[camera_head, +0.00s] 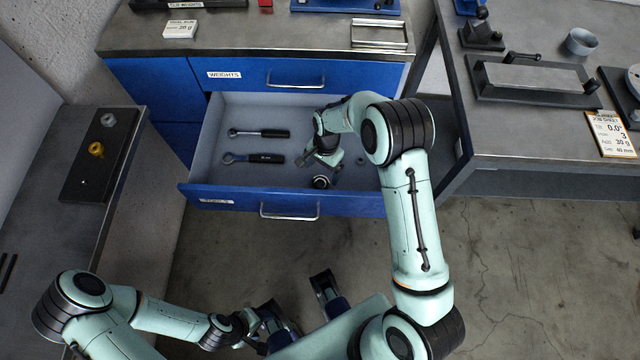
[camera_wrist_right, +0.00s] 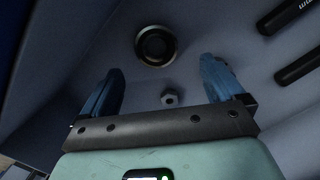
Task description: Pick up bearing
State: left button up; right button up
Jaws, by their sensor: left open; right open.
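The bearing, a dark round ring (camera_head: 321,182), lies on the floor of the open drawer near its front wall. In the right wrist view the bearing (camera_wrist_right: 156,45) lies beyond the fingertips, apart from them. My right gripper (camera_head: 325,163) is inside the drawer, just behind the bearing, pointing down. The right wrist view shows its blue fingers (camera_wrist_right: 162,72) open and holding nothing. A small nut (camera_wrist_right: 169,97) shows in the gap between the fingers, lying on the drawer floor below. My left gripper (camera_head: 298,302) is open and empty, low in front of the drawer.
The open drawer (camera_head: 225,197) also holds two black-handled wrenches (camera_head: 260,133) on its left side. A closed drawer labelled WEIGHTS (camera_head: 245,76) is above it. A side bench (camera_head: 140,125) stands left, and a bench with a job sheet (camera_head: 610,134) stands right.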

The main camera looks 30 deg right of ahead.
aim_at(320, 186)
jog(key=f, duration=0.3)
jog(key=s+a+f, duration=0.1)
jog(key=shift+f, duration=0.6)
jog(key=c, duration=1.3)
